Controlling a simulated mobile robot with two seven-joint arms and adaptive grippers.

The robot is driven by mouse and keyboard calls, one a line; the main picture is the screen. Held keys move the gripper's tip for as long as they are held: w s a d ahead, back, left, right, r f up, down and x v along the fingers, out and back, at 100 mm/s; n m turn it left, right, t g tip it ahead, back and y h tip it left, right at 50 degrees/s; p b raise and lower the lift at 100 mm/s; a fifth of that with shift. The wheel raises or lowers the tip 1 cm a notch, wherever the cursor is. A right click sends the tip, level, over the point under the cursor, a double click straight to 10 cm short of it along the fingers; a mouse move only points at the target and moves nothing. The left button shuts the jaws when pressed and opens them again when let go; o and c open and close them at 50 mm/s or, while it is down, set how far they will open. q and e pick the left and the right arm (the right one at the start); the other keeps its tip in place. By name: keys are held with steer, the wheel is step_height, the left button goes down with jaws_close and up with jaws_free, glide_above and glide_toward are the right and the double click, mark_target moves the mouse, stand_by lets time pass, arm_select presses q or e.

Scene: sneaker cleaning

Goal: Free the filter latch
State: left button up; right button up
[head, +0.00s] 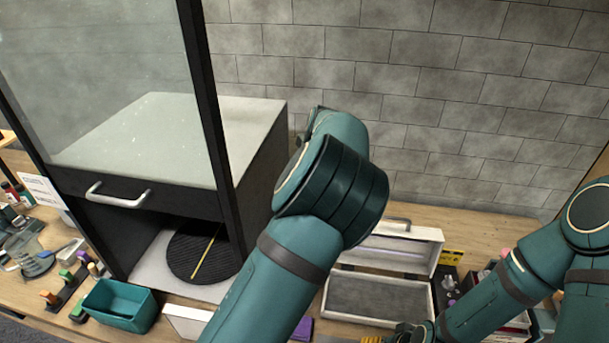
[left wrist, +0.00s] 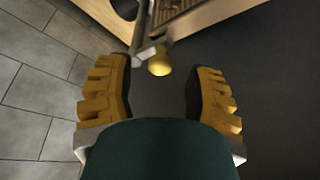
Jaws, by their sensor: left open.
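In the left wrist view, a yellow round knob (left wrist: 159,66) sits on the end of a short grey metal lever (left wrist: 147,52), which looks like the filter latch. My left gripper (left wrist: 162,92) is open, its yellow ridged fingers on either side of the space just below the knob in the picture. The knob is apart from both fingers. A brown slatted panel (left wrist: 178,14) in a pale frame lies beyond the lever. In the head view my left arm reaches behind the dark booth (head: 255,155), so the left gripper and latch are hidden. My right gripper (head: 400,335) shows only partly at the bottom edge.
The booth has a raised glass front (head: 95,75) and a dark ribbed turntable (head: 190,260) inside. A teal bin (head: 120,306) stands before it. An open white case (head: 378,296) lies right of my left arm. A grey block wall (head: 440,100) closes the back.

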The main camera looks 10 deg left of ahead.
arm_select(q)
steer(key=shift+w+a+f, duration=0.2)
steer(key=shift+f, duration=0.45)
jaws_close()
